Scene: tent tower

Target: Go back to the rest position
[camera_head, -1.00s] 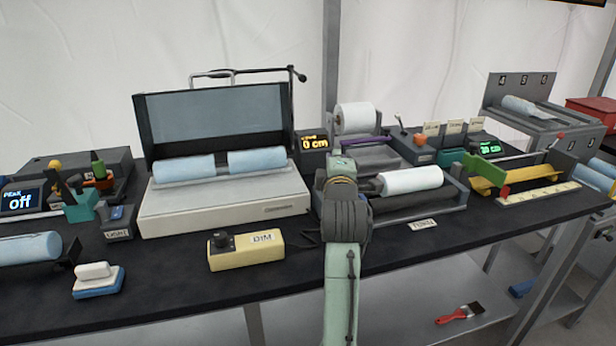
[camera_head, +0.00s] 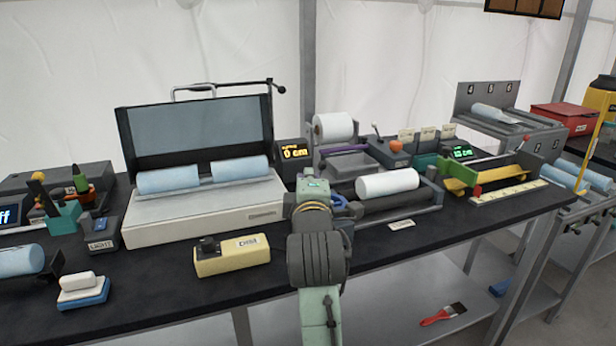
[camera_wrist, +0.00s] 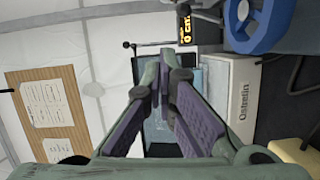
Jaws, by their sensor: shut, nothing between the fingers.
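My gripper (camera_wrist: 166,52) shows in the wrist view with its two green and purple fingers drawn together at the tips. Nothing is seen between them. In the head view my arm rises from the bottom centre in front of the bench (camera_head: 150,310), and its links hide the fingers. The gripper looks apart from everything on the bench.
The open light box (camera_head: 205,215) holds two pale blue rolls (camera_head: 168,180). A yellow dimmer box (camera_head: 232,256) sits near the front edge, left of my arm. A blue ring (camera_wrist: 258,25) shows close by.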

